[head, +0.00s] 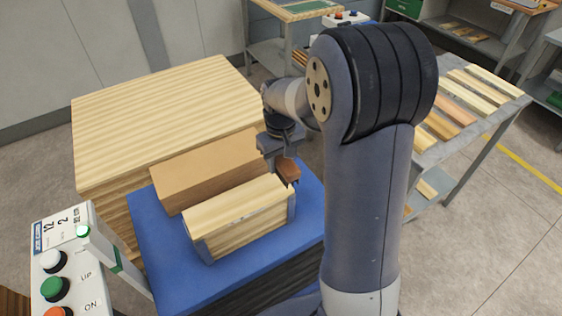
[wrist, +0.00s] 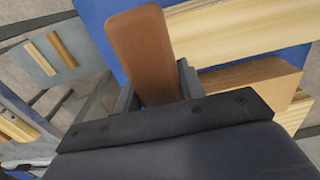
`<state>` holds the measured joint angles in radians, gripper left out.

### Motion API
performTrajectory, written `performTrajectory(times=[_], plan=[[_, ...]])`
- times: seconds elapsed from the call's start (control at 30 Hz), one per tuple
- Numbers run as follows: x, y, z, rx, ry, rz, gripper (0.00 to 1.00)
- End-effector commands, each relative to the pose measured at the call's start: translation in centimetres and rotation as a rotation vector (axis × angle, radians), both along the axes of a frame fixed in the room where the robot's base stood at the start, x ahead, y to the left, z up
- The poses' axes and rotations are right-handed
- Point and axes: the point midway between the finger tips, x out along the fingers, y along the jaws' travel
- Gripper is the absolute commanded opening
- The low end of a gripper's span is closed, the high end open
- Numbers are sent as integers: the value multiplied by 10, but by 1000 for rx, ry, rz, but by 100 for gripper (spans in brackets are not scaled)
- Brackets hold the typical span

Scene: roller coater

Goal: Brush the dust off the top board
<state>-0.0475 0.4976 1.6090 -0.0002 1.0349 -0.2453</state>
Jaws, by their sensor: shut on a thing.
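My gripper (head: 280,152) is shut on a reddish-brown wooden piece, which looks like a brush handle (head: 288,170). The handle (wrist: 143,45) also shows between the fingers in the wrist view; any bristles are hidden. The handle is close to the right end of a pale wooden block (head: 240,214) with grey end pieces on a blue table top (head: 172,262). I cannot tell whether it touches that block. Behind the block lies a browner, plain block (head: 208,170). A large stack of pale boards (head: 160,105) stands further back. I cannot make out dust on any board.
A control panel (head: 70,265) with coloured buttons stands at the front left. A grey rack (head: 470,135) with loose boards is on the right, beyond my arm. Another bench (head: 290,45) stands at the back. Open floor lies at the far right.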

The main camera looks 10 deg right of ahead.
Motion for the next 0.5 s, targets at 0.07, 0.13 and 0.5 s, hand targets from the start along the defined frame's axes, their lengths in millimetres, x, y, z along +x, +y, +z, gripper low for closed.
performTrajectory(times=[0.07, 0.13, 0.5], plan=[[0, 0, 12, 0, -1, 0, 17], [-1, 1, 17, 0, -1, 0, 17], [-1, 1, 21, 0, 0, -1, 17]])
